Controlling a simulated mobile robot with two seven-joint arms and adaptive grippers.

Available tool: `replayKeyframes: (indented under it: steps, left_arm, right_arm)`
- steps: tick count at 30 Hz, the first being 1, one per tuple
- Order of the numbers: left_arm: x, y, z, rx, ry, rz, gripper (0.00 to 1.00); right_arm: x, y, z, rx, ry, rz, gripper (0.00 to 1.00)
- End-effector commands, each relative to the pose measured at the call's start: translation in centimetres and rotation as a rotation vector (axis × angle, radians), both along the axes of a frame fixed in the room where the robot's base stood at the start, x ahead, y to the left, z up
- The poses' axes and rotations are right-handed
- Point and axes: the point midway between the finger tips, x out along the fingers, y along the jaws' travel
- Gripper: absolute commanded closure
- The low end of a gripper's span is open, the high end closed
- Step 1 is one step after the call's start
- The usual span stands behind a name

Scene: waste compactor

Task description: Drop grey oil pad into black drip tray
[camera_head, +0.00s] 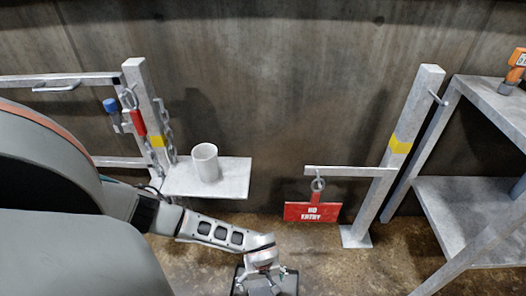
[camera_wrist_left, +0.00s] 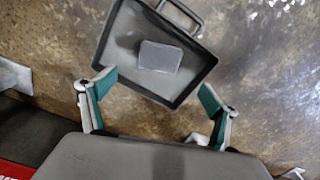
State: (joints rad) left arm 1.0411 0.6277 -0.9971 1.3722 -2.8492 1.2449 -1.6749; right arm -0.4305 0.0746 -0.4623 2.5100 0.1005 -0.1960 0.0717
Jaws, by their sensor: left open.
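The black drip tray (camera_wrist_left: 122,45) lies on the floor in the left wrist view, with a handle at its far end. The grey oil pad (camera_wrist_left: 160,57) is inside the tray's outline and appears to rest on its bottom. My left gripper (camera_wrist_left: 158,82) is open, its two fingers apart near the tray's near side, with nothing between them. In the head view my left gripper (camera_head: 264,274) reaches down over the tray (camera_head: 290,283), hiding most of it; the pad cannot be made out clearly there. My right gripper is not in view.
A grey shelf (camera_head: 231,178) with a white mug (camera_head: 205,163) stands left of the tray, beside a post with chains. A red NO ENTRY sign (camera_head: 312,212) hangs from a rail at right. A metal rack (camera_head: 455,195) stands far right. Floor between is clear.

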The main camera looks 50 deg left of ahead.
Motion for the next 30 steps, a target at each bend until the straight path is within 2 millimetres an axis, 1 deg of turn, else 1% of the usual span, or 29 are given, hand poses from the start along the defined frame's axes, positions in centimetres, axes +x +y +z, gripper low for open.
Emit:
replayKeyframes:
  steps: [1, 6, 12, 17, 30]
  left_arm:
    - [0.2, 0.1, 1.0, 0.000, -0.004, -0.003, 0.12]
    - [0.2, 0.1, 4.0, 0.000, -0.003, -0.002, 0.12]
    - [0.0, 0.1, 6.4, 0.000, -0.001, -0.001, 0.12]
    - [0.0, 0.0, 7.1, 0.000, 0.000, 0.000, 0.12]
    - [0.0, 0.0, 7.1, 0.000, 0.000, 0.000, 0.12]
  right_arm:
    - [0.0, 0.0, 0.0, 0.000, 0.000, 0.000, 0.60]
    - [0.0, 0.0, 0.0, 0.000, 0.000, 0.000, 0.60]
    - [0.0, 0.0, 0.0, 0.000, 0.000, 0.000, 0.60]
    - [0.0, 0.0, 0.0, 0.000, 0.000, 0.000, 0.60]
    - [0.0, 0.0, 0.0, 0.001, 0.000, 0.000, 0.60]
